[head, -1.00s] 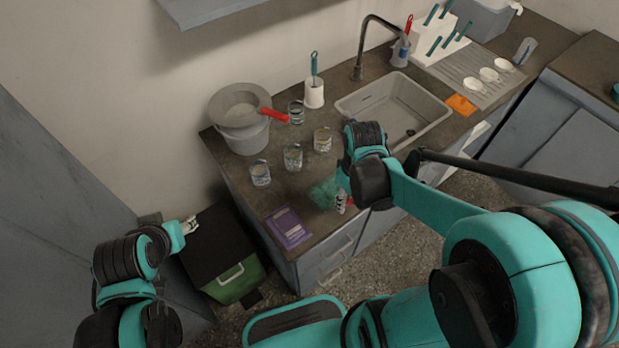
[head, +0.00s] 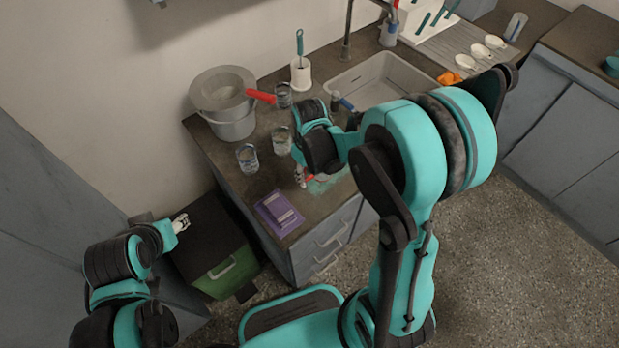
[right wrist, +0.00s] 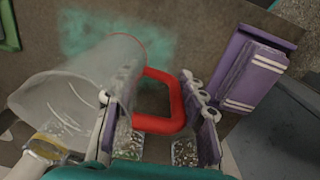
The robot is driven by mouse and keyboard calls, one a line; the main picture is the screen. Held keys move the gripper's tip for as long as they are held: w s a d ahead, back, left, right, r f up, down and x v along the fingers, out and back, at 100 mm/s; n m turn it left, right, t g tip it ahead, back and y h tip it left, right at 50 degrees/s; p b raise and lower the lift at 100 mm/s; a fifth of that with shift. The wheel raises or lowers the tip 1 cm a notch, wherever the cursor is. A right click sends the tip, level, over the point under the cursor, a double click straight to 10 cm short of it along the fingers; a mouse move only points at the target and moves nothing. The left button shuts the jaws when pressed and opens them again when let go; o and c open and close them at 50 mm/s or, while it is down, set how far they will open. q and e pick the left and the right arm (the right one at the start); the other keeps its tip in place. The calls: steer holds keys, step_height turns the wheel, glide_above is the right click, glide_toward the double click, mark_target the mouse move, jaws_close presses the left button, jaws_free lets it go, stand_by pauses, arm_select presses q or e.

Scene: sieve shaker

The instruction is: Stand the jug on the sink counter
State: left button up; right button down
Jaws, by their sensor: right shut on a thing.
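The jug (right wrist: 85,85) is clear with a red handle (right wrist: 160,123). In the right wrist view it lies aslant across the left side, its spout towards the lower left. My right gripper (right wrist: 150,98) is shut on the handle. In the head view this gripper (head: 301,177) is over the front of the sink counter (head: 268,181), and my arm hides most of the jug. I cannot tell whether the jug touches the counter. A teal patch (right wrist: 80,32) shows on the counter top beside the jug. My left gripper (head: 181,223) is away at the lower left; its jaws are unclear.
A purple box (head: 279,213) lies near the counter's front left corner. Glass beakers (head: 247,158) stand behind it, with a grey bucket (head: 230,122) at the back left. The sink (head: 375,80) is beyond my right arm.

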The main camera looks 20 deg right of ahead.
steer(key=shift+f, duration=0.75)
steer(key=c, duration=1.3)
jaws_free()
steer(key=shift+f+b, duration=0.2)
steer(key=shift+b, duration=0.15)
steer(key=o, duration=0.4)
steer(key=shift+r, duration=0.15)
